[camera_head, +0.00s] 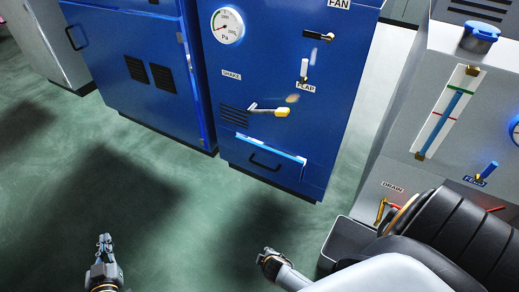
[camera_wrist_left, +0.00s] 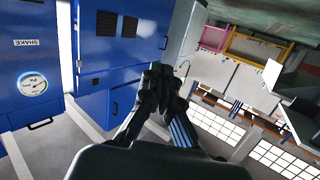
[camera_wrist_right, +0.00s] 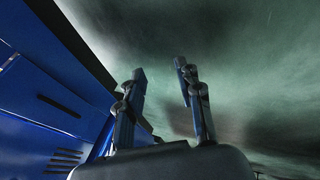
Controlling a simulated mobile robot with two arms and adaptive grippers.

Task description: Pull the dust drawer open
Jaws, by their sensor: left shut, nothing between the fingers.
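The dust drawer (camera_head: 258,168) is the low blue front with a black bar handle (camera_head: 265,161) at the foot of the blue cabinet in the head view. A bright strip runs along its top edge; I cannot tell whether it stands slightly out. My left gripper (camera_head: 104,243) is shut and empty, over the floor at lower left, well away from the drawer. Its fingers meet in the left wrist view (camera_wrist_left: 160,72). My right gripper (camera_head: 268,256) is over the floor in front of the drawer, apart from it. Its fingers are spread and empty in the right wrist view (camera_wrist_right: 160,70).
A yellow-tipped lever (camera_head: 282,112) sticks out above the drawer, under the SHAKE label. A second blue cabinet (camera_head: 135,50) stands to the left. A grey machine (camera_head: 400,130) with a drain tap (camera_head: 381,210) stands to the right. The green floor (camera_head: 180,210) in front is clear.

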